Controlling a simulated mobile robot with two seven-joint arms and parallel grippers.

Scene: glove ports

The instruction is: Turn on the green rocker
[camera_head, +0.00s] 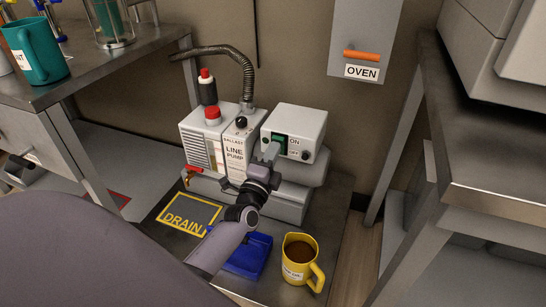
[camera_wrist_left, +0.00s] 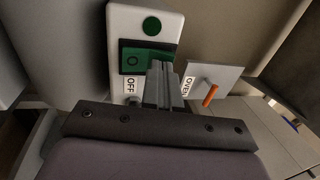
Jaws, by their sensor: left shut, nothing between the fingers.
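The green rocker (camera_head: 278,139) sits on the front face of a pale switch box (camera_head: 300,122), with ON and OFF labels beside it. In the left wrist view the green rocker (camera_wrist_left: 138,58) shows an O mark, with an OFF label below it. My left gripper (camera_head: 270,152) is shut and empty, with its fingertips right in front of the rocker. In the left wrist view the fingers (camera_wrist_left: 157,72) cover part of the rocker's right side; I cannot tell whether they touch it. My right gripper is not in view.
The line pump (camera_head: 235,152) stands left of the switch box. A yellow mug (camera_head: 299,262) of brown liquid and a blue tray (camera_head: 249,256) are near the low table's front. An OVEN panel with an orange handle (camera_head: 361,55) hangs behind. Steel benches flank both sides.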

